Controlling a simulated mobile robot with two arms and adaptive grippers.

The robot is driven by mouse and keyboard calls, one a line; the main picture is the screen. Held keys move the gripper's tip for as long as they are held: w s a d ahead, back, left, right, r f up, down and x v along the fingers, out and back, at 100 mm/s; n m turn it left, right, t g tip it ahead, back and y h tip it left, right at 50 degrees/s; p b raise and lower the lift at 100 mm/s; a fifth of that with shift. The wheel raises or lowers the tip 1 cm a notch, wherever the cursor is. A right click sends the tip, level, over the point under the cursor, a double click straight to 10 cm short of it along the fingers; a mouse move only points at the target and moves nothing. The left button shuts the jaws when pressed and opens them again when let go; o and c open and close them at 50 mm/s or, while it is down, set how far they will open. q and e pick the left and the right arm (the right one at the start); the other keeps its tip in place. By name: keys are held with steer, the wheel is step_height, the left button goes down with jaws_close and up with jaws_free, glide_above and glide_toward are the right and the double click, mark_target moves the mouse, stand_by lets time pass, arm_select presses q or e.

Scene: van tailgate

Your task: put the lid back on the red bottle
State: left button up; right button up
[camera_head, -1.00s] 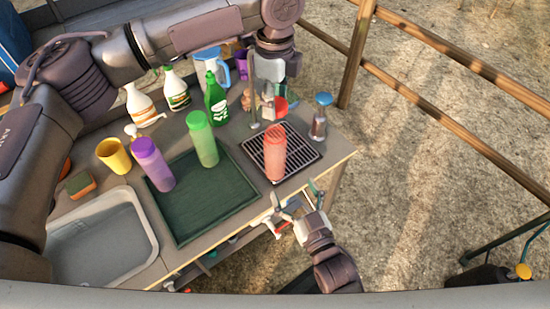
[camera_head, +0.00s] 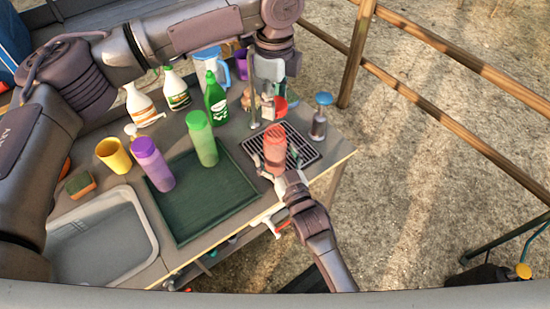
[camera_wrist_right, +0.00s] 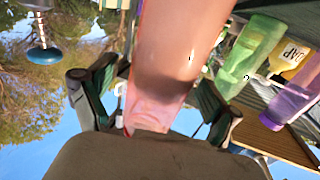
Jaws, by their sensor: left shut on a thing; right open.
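The red bottle (camera_head: 274,142) stands upright on the black drip rack (camera_head: 305,150) near the counter's right end. It also fills the middle of the right wrist view (camera_wrist_right: 178,45). My right gripper (camera_head: 276,166) is open, with its fingers on either side of the bottle's lower part; the wrist view shows a finger at each side of it. My left gripper (camera_head: 267,104) points down behind the bottle, above the counter, shut on a small red piece (camera_head: 281,104) that looks like the lid. The fingers partly hide this piece.
A blue-topped dispenser (camera_head: 320,118) stands close right of the rack. Green (camera_head: 202,139) and purple (camera_head: 153,164) bottles stand on the green tray (camera_head: 215,208) to the left. Spray bottles stand behind. A sink (camera_head: 100,245) lies at the front left.

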steer(key=shift+w+a, duration=0.1)
steer(key=shift+w, duration=0.15)
jaws_close()
arm_select(q)
glide_above(274, 141)
steer(key=w, duration=0.2)
steer(key=shift+w+f, duration=0.15)
steer(key=shift+f, duration=2.35)
